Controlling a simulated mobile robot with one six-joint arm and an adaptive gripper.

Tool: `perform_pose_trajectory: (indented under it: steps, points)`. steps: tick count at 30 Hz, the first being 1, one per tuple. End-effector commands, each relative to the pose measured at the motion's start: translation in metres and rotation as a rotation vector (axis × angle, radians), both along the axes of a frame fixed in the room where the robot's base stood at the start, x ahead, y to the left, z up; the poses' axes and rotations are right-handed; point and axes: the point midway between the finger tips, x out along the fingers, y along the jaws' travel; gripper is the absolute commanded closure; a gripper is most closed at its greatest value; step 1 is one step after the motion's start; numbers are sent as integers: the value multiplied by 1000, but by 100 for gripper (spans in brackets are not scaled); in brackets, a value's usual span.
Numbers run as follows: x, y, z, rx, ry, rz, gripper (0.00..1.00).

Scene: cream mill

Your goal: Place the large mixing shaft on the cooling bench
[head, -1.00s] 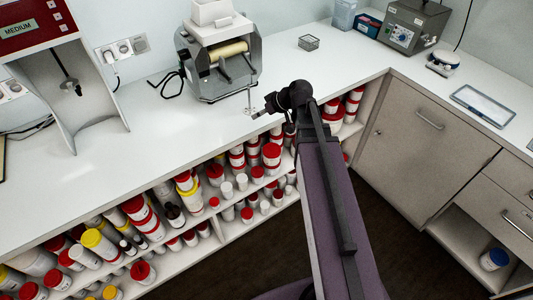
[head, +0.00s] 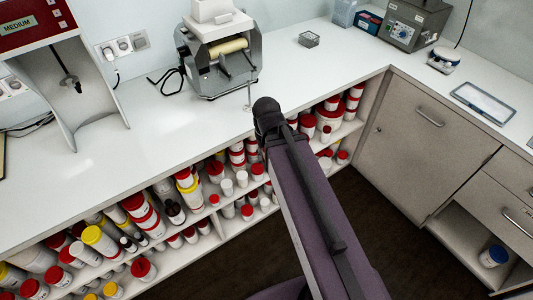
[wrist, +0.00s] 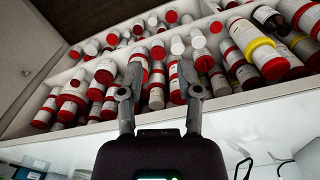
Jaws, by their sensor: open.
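A thin metal shaft (head: 249,97) stands upright on the white counter in front of the grey roller mill, just beyond the end of my arm; its foot is partly hard to see. It looks like a mixing shaft, but I cannot tell whether it is the large one. Another dark shaft (head: 70,78) hangs in the red-topped mixer at left. My gripper (wrist: 160,93) is open and empty in the wrist view, its fingers apart before shelved jars. In the head view my arm hides it. I cannot tell which surface is the cooling bench.
The grey roller mill (head: 218,70) stands on the white counter (head: 165,125). Jars with red and yellow lids (head: 143,213) crowd the shelves below. A small wire basket (head: 309,39) and a framed plate (head: 484,103) lie farther right. The counter's left-middle is clear.

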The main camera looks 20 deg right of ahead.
Motion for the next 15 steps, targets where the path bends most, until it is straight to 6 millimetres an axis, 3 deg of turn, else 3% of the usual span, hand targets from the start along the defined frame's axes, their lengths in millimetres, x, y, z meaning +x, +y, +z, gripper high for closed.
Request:
perform_pose_trajectory:
  steps: [8, 15]
  points:
    - [8, -1, -2, -37, -14, -32, 47]
    - [41, -4, -5, -198, -97, -184, 47]
